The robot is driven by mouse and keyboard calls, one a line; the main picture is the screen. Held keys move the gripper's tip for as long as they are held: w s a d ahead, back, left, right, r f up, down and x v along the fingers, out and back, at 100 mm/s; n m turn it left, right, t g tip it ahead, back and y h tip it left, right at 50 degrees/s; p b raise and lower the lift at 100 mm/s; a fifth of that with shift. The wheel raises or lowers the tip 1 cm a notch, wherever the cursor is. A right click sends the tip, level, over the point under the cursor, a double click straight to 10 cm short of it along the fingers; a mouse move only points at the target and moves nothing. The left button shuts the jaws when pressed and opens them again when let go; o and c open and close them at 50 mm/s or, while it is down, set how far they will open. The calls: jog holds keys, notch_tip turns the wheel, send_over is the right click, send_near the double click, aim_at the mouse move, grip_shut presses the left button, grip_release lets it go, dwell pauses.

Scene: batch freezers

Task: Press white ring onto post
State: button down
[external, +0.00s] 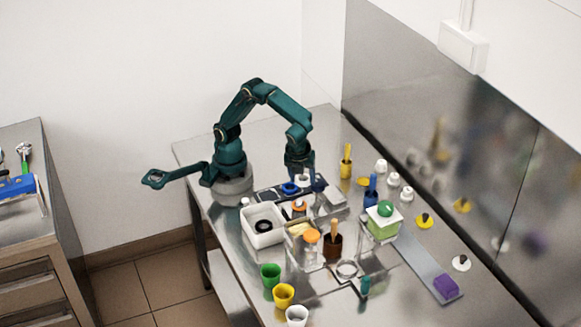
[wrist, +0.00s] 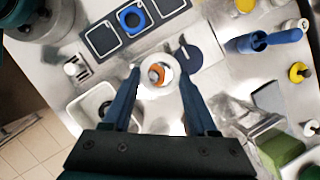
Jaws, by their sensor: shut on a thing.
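My gripper (wrist: 159,77) points down with its two blue fingers on either side of the white ring (wrist: 146,76), shut on it. An orange and white part, likely the post (wrist: 157,72), shows through the ring's hole. From above I cannot tell whether the ring is around it or held over it. In the external view my gripper (external: 304,180) is low over the middle of the bench, with a bit of white between its fingers. An orange-topped part (external: 299,206) stands just below and in front of it there.
A white bin (external: 263,239) holding a black ring is close by. Cups, a green-topped block (external: 383,226), a blue-handled tool (wrist: 262,41) and small knobs crowd the bench around.

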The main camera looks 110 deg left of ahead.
aim_at(299, 202)
jog(key=shift+s+d+f+m+y, duration=0.3)
jog(key=shift+d+f, duration=0.2)
jog(key=shift+d, duration=0.3)
jog(key=shift+f, duration=2.6)
jog(key=shift+f, duration=0.75)
jog(key=c, duration=0.9)
grip_release()
jog(key=c, duration=2.3)
grip_release()
